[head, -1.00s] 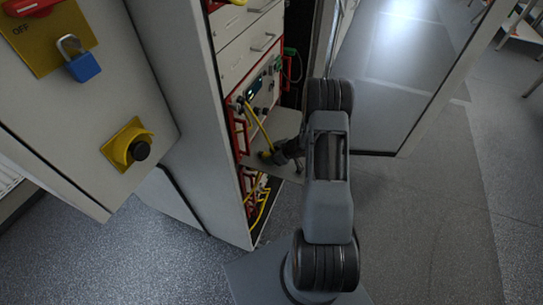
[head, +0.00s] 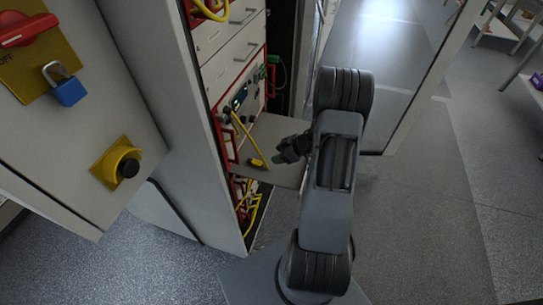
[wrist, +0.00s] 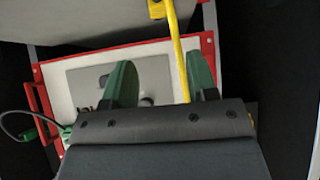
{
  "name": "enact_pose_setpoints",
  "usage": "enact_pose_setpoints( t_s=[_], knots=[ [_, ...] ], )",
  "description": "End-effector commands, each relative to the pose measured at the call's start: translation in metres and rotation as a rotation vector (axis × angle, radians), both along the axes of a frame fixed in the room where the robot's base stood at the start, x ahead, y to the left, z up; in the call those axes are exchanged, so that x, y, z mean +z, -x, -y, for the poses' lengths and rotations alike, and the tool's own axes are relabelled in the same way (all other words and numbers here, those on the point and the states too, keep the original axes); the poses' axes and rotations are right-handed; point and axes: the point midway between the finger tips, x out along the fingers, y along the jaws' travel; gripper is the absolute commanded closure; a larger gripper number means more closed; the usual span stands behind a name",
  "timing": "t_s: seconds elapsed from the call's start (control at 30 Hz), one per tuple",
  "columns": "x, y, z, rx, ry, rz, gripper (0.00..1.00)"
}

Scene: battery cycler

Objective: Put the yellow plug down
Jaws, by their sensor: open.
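The yellow plug (head: 258,163) lies on the grey shelf (head: 284,128) of the open cabinet, with its yellow cable (head: 242,127) running up to the red-framed panel. In the wrist view the plug (wrist: 157,9) is at the top edge, partly cut off, beyond my fingertips. My gripper (head: 284,156) is just right of the plug in the head view, apart from it. In the wrist view my gripper (wrist: 162,78) has its green fingers spread, with nothing held. The cable shows between the fingers in that view, nearer the right one.
The cabinet's side wall (head: 165,100) stands left of the shelf, and an open door (head: 405,75) is on the right. More yellow cables (head: 246,200) hang below the shelf. A blue padlock (head: 66,86) hangs on the nearer cabinet at left.

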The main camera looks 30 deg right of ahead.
Motion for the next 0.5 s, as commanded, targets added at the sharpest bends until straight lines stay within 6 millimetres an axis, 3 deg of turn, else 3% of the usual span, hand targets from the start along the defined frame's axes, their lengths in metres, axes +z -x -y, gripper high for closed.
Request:
enact_pose_setpoints(
  t_s=[0.13,0.27,0.4,0.5],
  knots=[
    [0.014,0.0,0.006,-0.019,0.028,0.014,0.47],
    [0.05,-0.024,0.011,-0.124,0.162,0.075,0.47],
    [0.121,-0.046,0.01,-0.363,0.369,0.146,0.47],
    [0.171,-0.034,-0.001,-0.559,0.455,0.132,0.47]
  ],
)
